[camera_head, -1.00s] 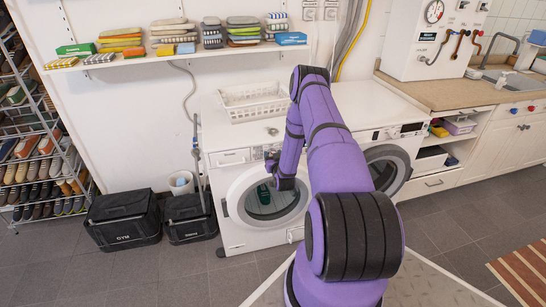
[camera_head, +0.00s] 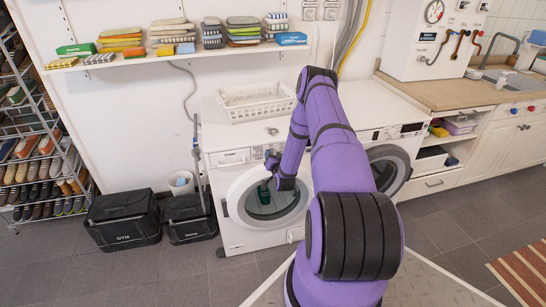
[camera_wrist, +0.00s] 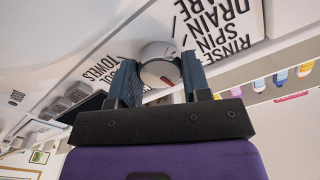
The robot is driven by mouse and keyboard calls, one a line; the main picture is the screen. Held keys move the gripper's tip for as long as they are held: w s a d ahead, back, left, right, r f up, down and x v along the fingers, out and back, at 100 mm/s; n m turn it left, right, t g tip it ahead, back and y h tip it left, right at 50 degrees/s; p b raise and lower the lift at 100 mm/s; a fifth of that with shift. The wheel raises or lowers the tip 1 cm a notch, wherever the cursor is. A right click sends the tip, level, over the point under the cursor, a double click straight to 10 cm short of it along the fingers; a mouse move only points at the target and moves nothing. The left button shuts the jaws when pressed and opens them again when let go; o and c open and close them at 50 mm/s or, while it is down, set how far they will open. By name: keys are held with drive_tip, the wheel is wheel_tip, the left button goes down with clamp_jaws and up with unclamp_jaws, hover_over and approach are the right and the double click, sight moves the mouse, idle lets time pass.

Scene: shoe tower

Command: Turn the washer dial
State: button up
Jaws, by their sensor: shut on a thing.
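The washer dial (camera_wrist: 160,62) is a round white and grey knob with a red mark, seen in the wrist view on the panel of the washer. My gripper (camera_wrist: 158,78) has its two dark fingers on either side of the dial, shut on it. In the head view the front-loading washer (camera_head: 228,185) stands left of centre with its round door closed. My gripper there (camera_head: 272,163) is at the top right of its front panel, and my arm hides the dial.
A second front-loader (camera_head: 398,150) stands to the right, partly behind my arm. A white basket (camera_head: 257,110) sits on top of the washer. Two black bags (camera_head: 123,217) and a small bin (camera_head: 181,183) stand on the floor at left.

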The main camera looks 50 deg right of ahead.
drive_tip(key=shift+m, duration=0.8)
drive_tip(key=o, duration=0.9)
drive_tip(key=shift+s+a, duration=0.1)
drive_tip(key=v, duration=1)
drive_tip(key=shift+s+a, duration=0.2)
drive_tip(key=shift+s, duration=0.05)
